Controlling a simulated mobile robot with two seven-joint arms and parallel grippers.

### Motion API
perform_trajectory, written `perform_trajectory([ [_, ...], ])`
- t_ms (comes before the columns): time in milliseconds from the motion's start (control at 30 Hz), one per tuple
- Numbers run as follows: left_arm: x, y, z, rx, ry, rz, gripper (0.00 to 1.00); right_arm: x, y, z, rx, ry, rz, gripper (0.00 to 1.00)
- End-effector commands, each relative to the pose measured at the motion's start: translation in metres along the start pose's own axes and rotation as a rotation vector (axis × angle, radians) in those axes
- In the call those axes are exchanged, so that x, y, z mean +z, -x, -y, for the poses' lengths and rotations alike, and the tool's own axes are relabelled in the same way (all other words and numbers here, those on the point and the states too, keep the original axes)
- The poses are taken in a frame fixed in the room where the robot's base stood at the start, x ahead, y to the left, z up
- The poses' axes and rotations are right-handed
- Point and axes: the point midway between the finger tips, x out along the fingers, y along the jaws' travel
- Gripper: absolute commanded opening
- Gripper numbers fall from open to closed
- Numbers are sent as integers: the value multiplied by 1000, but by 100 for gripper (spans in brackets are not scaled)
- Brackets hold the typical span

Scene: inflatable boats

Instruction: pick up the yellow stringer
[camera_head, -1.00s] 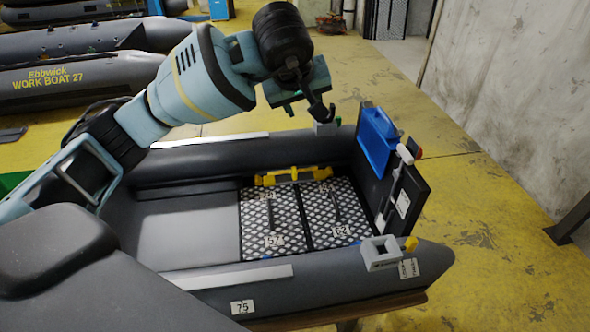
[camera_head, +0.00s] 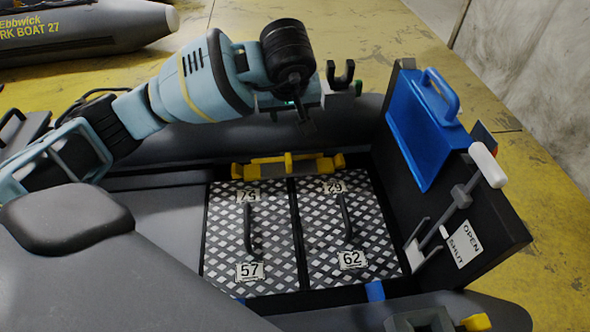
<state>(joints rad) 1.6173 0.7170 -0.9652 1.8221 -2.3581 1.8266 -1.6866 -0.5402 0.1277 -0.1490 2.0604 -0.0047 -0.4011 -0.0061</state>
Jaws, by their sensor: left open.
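The yellow stringer (camera_head: 288,165) is a long yellow bar with raised lugs. It lies inside the grey boat (camera_head: 155,228), along the far edge of the chequered floorboards, below the far tube. My left gripper (camera_head: 289,110) is above and beyond the stringer in the picture, in front of the far tube, apart from the stringer. It is open and holds nothing visible; its fingers are small and partly hidden by the wrist. My right gripper is not in view.
Two floorboards, a left one (camera_head: 225,225) and a right one (camera_head: 378,235), carry black handles and number plates. The transom (camera_head: 490,235) on the right bears a blue pad (camera_head: 420,130) and a white-knobbed lever (camera_head: 485,165). A black U-shaped rowlock (camera_head: 340,75) stands by the gripper.

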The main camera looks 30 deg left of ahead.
Motion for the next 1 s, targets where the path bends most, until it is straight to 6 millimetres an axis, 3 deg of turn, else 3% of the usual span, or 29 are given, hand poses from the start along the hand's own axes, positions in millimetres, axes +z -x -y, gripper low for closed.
perform_trajectory([
  [33,15,-29,2,-12,-5,18,42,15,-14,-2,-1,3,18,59],
  [100,24,-48,3,-20,-8,29,42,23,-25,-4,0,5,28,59],
  [300,42,-83,5,-34,-13,49,42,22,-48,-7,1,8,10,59],
  [700,47,-94,6,-37,-15,55,42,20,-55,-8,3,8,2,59],
  [1000,49,-119,7,-38,-15,56,42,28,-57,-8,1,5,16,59],
])
